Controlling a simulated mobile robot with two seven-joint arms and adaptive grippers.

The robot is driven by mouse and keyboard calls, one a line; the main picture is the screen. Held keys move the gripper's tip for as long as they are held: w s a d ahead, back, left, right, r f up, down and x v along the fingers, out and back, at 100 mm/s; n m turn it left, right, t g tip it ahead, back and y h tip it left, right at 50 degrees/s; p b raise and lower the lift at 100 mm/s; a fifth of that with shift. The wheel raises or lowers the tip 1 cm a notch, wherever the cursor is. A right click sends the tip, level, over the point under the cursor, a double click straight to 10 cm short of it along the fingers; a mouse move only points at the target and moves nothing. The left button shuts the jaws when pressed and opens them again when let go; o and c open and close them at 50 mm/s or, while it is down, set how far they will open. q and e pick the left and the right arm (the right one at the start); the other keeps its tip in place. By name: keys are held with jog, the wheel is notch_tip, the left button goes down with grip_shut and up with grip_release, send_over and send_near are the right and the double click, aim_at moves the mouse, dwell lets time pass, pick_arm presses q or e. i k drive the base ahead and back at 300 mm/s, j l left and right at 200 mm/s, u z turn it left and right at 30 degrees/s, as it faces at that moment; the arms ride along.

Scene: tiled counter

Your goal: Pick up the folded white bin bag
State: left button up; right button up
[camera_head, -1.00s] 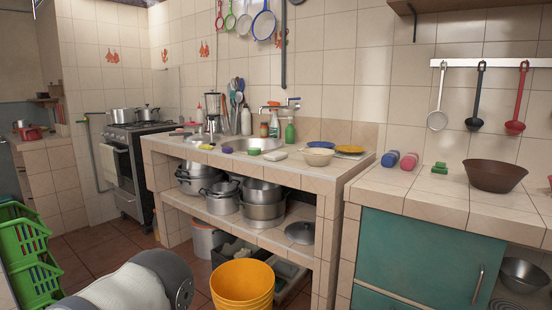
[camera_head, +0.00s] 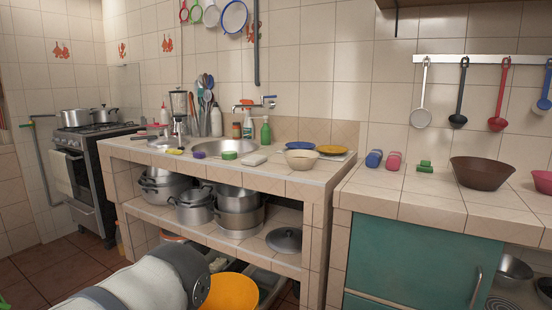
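A small whitish folded item (camera_head: 253,160) lies flat on the tiled counter at the front right of the sink. It may be the folded white bin bag, but it is too small to tell for sure. Neither gripper is in view. Part of my own arm (camera_head: 150,284) shows at the bottom left, well short of the counter, and hides part of the floor and bucket.
The sink (camera_head: 224,147) has a green tub (camera_head: 229,155) and a beige bowl (camera_head: 301,160) near it. Pots (camera_head: 239,210) fill the shelf below. A brown bowl (camera_head: 483,173) is on the right counter.

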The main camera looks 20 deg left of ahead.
aim_at(254, 160)
jog(key=i+j+z, duration=0.2)
jog(key=j+z, duration=0.2)
jog(key=j, duration=0.25)
jog(key=i+j+z, duration=0.1)
jog(key=j+z, duration=0.25)
jog(key=j, duration=0.35)
jog(key=j+z, duration=0.4)
jog(key=j, duration=0.3)
jog(key=k+j+z, duration=0.1)
jog(key=j+z, duration=0.25)
jog(key=j, duration=0.35)
